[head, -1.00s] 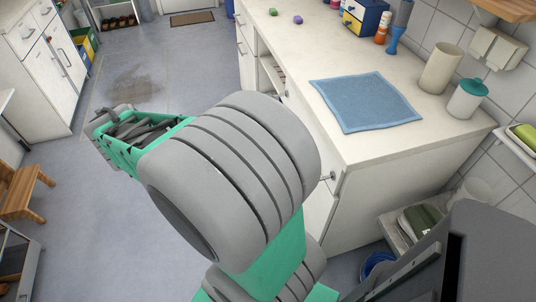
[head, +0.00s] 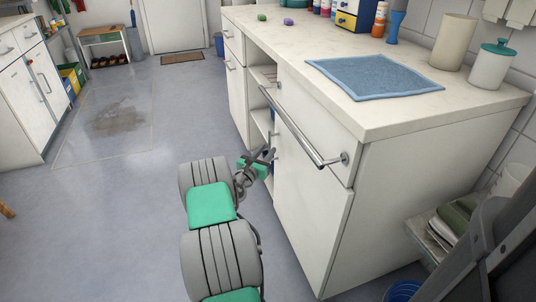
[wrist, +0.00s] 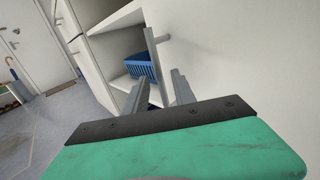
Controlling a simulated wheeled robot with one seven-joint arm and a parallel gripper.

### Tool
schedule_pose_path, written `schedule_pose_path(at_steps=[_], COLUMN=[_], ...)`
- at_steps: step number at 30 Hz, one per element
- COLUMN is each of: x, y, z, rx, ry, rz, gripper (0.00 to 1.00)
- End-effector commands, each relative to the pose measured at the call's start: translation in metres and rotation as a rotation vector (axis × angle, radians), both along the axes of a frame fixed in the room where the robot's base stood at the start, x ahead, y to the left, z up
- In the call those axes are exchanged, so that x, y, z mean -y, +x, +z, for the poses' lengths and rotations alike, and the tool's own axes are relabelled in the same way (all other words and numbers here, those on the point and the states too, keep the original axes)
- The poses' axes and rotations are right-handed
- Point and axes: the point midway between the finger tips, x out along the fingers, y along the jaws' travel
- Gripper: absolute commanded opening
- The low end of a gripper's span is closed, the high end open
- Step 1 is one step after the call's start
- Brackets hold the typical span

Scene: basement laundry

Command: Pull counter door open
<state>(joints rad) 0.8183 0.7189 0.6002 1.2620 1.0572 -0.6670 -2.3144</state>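The white counter door (head: 305,205) is the panel below the long metal bar on the near part of the counter, and it looks shut. Its upright grey handle (wrist: 152,48) stands off the white panel in the wrist view. My gripper (head: 264,156) is low in front of the door's far edge in the head view. In the wrist view my gripper (wrist: 158,90) is open and empty, its two fingers pointing toward the handle. The handle's lower end lines up between the fingertips. I cannot tell whether they touch it.
Open shelves (wrist: 118,45) lie just left of the door, with a blue basket (wrist: 140,66) inside. A metal bar (head: 300,130) juts out above the door. A blue towel (head: 372,77) lies on the countertop. The floor (head: 110,200) left of the counter is clear.

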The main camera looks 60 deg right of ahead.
Motion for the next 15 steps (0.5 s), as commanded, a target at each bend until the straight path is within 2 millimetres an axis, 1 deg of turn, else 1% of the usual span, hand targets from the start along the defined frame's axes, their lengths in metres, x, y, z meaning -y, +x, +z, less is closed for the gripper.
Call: schedule_pose_path(at_steps=[1,4,11,12,15], x=[0.007,0.016,0.018,0.018,0.018], y=[-0.001,0.000,0.000,0.000,0.001], z=[-0.003,-0.001,0.000,0.000,0.000], rx=[0.002,0.002,0.002,0.002,0.002], ry=[0.000,0.000,0.001,0.001,0.001], rz=[-0.003,-0.001,0.001,0.001,0.001], gripper=[0.32,0.32,0.32,0.31,0.23])
